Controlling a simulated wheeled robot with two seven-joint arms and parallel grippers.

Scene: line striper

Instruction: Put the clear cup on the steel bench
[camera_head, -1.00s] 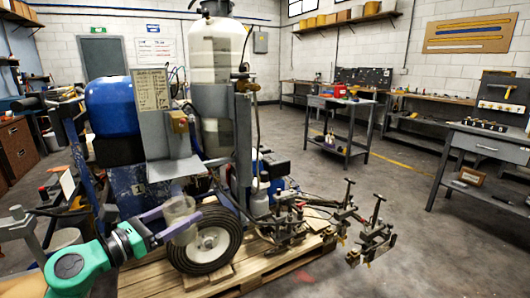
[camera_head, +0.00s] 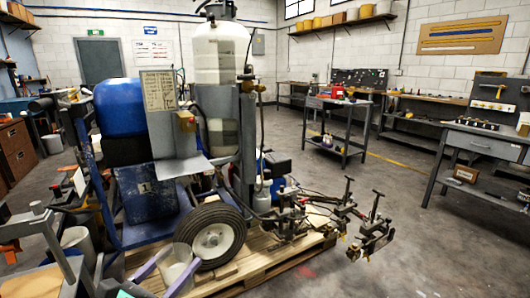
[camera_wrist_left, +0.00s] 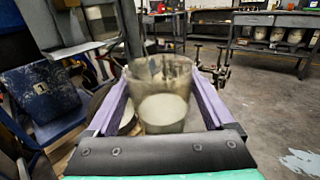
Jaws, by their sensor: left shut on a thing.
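My left gripper (camera_head: 176,266) is low in the head view, with its two purple fingers on either side of the clear cup (camera_head: 179,264). It is shut on the cup and holds it upright, in front of the striper's wheel. The left wrist view shows the cup (camera_wrist_left: 162,88) between the fingers, with a pale round area inside it. Grey metal benches stand well apart from the cup: one with a drawer at the right (camera_head: 482,143), another near the middle back (camera_head: 345,104). I cannot tell which is the steel bench. My right gripper is not in view.
The line striper (camera_head: 150,150), with blue and white tanks, sits on a wooden pallet (camera_head: 265,262) beside the cup. Its clamps and arms (camera_head: 370,240) stick out to the right. Concrete floor (camera_head: 400,200) lies open between the pallet and the benches.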

